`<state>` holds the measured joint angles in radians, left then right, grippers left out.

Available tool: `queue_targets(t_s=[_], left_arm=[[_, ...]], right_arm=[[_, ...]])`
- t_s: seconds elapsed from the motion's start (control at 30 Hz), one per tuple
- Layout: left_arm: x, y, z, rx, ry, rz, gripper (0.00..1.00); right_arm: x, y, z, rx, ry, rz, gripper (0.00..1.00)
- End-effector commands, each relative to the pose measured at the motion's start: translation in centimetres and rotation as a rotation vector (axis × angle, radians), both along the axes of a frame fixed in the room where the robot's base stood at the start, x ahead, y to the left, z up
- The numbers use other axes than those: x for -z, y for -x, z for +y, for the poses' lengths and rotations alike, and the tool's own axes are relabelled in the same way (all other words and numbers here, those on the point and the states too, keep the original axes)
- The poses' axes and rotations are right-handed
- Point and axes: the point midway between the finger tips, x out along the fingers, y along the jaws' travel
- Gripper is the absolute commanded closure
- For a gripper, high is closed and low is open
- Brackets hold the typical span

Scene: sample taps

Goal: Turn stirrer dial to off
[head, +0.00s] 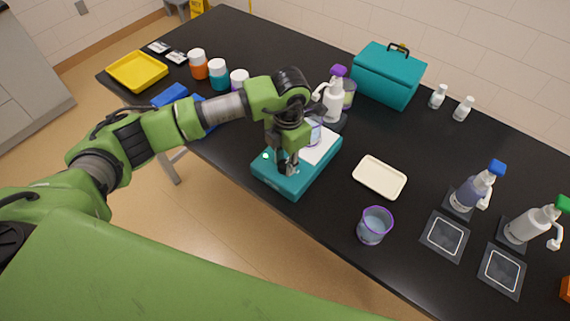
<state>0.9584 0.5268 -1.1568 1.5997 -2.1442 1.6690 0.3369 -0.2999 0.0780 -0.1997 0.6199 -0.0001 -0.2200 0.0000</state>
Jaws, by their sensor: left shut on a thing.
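The stirrer (301,184) is a teal box with a white top plate, on the black table. A clear container (315,129) stands on its top plate, partly behind my gripper. A small green light shows on the stirrer's left side. My left gripper (288,170) points down at the front of the stirrer and is shut on the dial there. The dial itself is hidden by the fingers, so its setting cannot be read. My right gripper is not in view.
A purple-rimmed cup (374,226) and a cream tray (379,178) stand right of the stirrer. A purple-capped bottle (333,98) stands close behind it. A teal case (388,76), jars (219,74) and a yellow tray (137,71) are farther back. Dispenser bottles (473,190) stand at the right.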

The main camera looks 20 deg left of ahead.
Motion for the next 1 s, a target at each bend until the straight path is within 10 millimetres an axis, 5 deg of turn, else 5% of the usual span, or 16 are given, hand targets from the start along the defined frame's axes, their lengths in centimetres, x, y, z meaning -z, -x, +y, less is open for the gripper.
queue_targets(t_s=[1.0], left_arm=[[0.1,-0.2,0.0,-0.950,0.001,-0.002,0.96]], right_arm=[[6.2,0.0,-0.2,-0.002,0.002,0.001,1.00]])
